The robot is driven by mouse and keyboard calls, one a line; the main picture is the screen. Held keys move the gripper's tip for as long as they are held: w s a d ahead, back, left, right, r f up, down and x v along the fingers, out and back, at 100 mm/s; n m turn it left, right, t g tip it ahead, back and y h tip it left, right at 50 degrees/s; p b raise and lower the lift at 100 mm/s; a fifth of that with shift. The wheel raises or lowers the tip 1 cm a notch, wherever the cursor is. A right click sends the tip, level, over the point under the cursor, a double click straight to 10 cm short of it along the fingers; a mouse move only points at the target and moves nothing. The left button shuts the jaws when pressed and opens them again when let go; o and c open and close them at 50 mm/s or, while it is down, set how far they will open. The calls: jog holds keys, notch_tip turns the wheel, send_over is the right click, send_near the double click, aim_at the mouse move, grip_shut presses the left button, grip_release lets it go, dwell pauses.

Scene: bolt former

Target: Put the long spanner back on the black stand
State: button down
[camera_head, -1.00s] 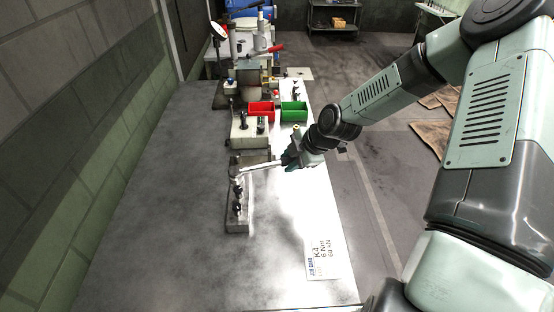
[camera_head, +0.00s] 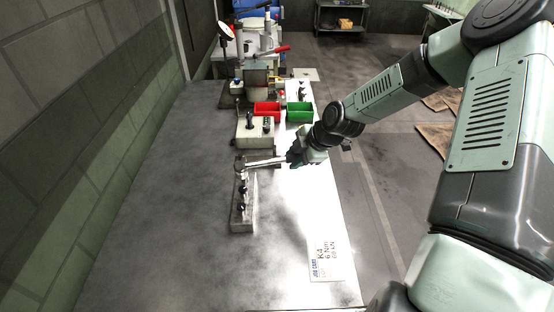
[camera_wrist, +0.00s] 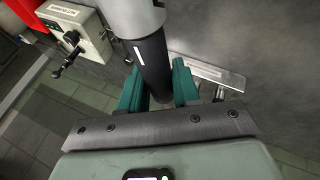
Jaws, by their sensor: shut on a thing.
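My gripper (camera_head: 293,157) is shut on the long spanner (camera_head: 264,162) by its dark handle. The wrist view shows the teal fingers (camera_wrist: 158,86) on both sides of the black grip, with a silver shaft (camera_wrist: 130,12) beyond. In the head view the spanner lies nearly level and points left from my gripper. I cannot make out a clearly black stand.
A pale box with a black knob (camera_head: 251,138) stands behind the spanner. Red (camera_head: 266,109) and green (camera_head: 299,112) bins and a machine (camera_head: 257,78) are farther back. A printed card (camera_head: 326,258) lies at the front right. The left of the table is clear.

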jog(key=w+a+m+h, duration=0.1)
jog(key=w+a+m, duration=0.15)
jog(key=w, duration=1.05)
jog(key=shift+d+f, duration=0.25)
jog(key=shift+f, duration=0.85)
jog(key=shift+d+f, duration=0.2)
jog(key=shift+f, duration=0.9)
jog(key=shift+s+f, duration=0.1)
jog(key=shift+f, duration=1.5)
jog(key=c, duration=0.7)
grip_release()
jog(key=shift+c, duration=0.2)
jog(key=shift+s+f, duration=0.1)
jog(key=v, duration=1.1)
jog(key=shift+a, duration=0.1)
